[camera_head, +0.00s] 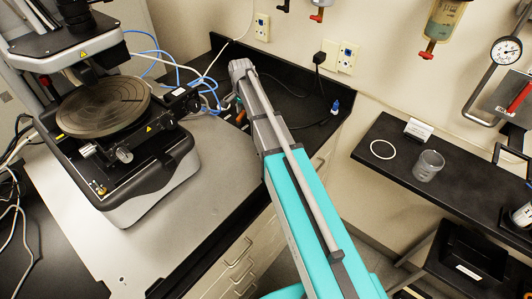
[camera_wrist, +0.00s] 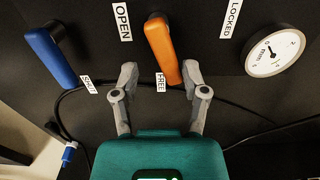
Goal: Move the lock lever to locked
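The lock lever, an orange handle (camera_wrist: 161,48), is in the wrist view with its free end at the FREE label (camera_wrist: 160,81). The LOCKED label (camera_wrist: 231,18) is up and to the right of its pivot. My gripper (camera_wrist: 159,70) is open, with one finger on each side of the orange handle's lower end. The handle is closer to the right finger; I cannot tell whether they touch. In the head view my arm reaches to the black panel by the wall, and the gripper and lever are mostly hidden.
A blue lever (camera_wrist: 51,57) points at the SHUT label (camera_wrist: 88,86), left of the gripper, with an OPEN label (camera_wrist: 122,21) nearby. A round gauge (camera_wrist: 275,52) is at right. Black cables run behind the fingers. The profiler stage (camera_head: 104,107) stands left of my arm.

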